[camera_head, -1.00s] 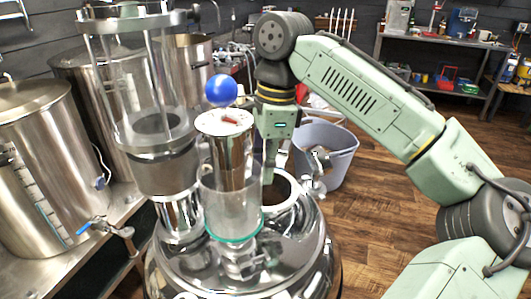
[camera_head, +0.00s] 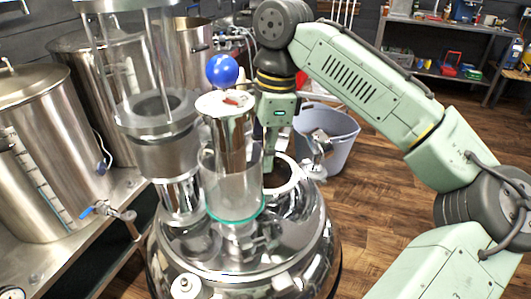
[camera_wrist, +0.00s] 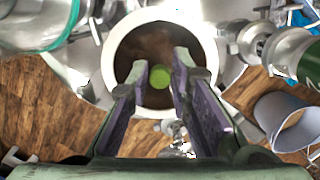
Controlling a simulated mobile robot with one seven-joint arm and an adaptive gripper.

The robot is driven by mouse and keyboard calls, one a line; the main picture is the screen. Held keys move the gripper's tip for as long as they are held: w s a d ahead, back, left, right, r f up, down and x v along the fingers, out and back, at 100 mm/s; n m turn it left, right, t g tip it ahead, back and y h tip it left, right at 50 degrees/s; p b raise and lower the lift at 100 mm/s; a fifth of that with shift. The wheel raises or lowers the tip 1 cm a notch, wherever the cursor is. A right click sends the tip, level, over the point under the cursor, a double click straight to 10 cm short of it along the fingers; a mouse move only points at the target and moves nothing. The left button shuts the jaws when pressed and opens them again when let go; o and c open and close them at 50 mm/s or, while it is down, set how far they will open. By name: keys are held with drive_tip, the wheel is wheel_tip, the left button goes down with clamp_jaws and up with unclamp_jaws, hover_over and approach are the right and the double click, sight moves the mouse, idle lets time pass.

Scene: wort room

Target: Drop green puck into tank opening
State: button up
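The green puck (camera_wrist: 161,77) shows between my fingertips in the wrist view. My gripper (camera_wrist: 160,65) points down over the tank opening, whose pale rim (camera_wrist: 111,55) circles the fingertips and puck in the wrist view. In the head view my gripper (camera_head: 268,165) hangs at the opening, with its fingertips at or just inside the rim. The lower fingertips are partly hidden there. The opening is on top of the shiny domed steel tank (camera_head: 235,262).
A clear cylinder with a teal base ring (camera_head: 236,217) stands close left of my gripper, with a blue ball (camera_head: 222,70) above it. A valve fitting (camera_head: 317,150) is close on the right. A grey tub (camera_head: 340,150) stands behind. Steel kettles (camera_head: 50,150) fill the left.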

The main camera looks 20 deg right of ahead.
drive_tip(key=o, duration=0.4)
wheel_tip(320, 180, up, 12)
drive_tip(key=d, duration=0.1)
drive_tip(key=shift+d, duration=0.25)
idle(0.3)
drive_tip(key=shift+f, duration=0.1)
